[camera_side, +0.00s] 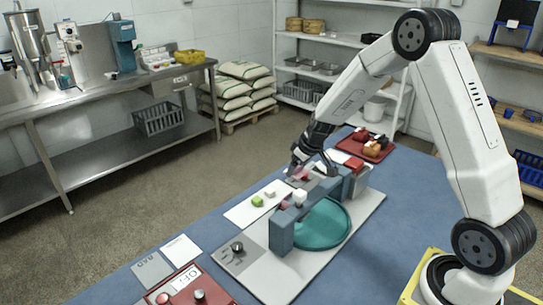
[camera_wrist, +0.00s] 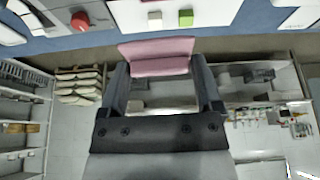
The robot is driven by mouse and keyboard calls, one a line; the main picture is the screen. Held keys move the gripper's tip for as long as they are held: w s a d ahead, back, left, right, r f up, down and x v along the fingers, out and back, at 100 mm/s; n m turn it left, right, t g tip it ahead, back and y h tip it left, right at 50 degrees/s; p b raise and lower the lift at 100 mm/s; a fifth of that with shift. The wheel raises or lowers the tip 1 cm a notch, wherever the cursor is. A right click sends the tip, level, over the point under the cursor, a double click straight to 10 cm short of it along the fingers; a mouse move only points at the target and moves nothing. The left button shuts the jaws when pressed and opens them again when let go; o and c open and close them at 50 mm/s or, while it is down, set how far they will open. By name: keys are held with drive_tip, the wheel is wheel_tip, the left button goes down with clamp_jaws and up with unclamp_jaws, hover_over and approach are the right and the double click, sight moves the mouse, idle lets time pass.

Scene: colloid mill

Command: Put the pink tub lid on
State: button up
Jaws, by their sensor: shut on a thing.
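A pink flat piece, apparently the lid (camera_wrist: 157,57), is held between the two fingers of my gripper (camera_wrist: 160,72) in the wrist view. It looks like a slab with a raised back edge. In the side view my gripper (camera_side: 302,168) is above the far end of the grey board, with a small pink patch (camera_side: 304,174) showing at its fingers. The gripper is shut on this piece. I cannot make out a separate pink tub; it may be hidden behind the gripper or the blue-grey bridge.
A blue-grey bridge (camera_side: 282,232) spans a teal round dish (camera_side: 322,232) on the grey board (camera_side: 277,279). A white panel (camera_side: 240,213) holds a green block (camera_side: 257,201) and a pale block. A red tray (camera_side: 378,155) stands behind; another (camera_side: 185,294) lies in front.

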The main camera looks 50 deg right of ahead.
sight(300, 173)
drive_tip(key=shift+w+a+f, duration=0.1)
drive_tip(key=shift+f, duration=2.25)
drive_tip(key=shift+f, duration=0.2)
drive_tip(key=shift+f, duration=1.95)
drive_tip(key=shift+f, duration=0.25)
drive_tip(key=o, duration=1)
drive_tip(key=shift+c, duration=0.2)
drive_tip(key=shift+r, duration=0.2)
drive_tip(key=shift+r, duration=3.3)
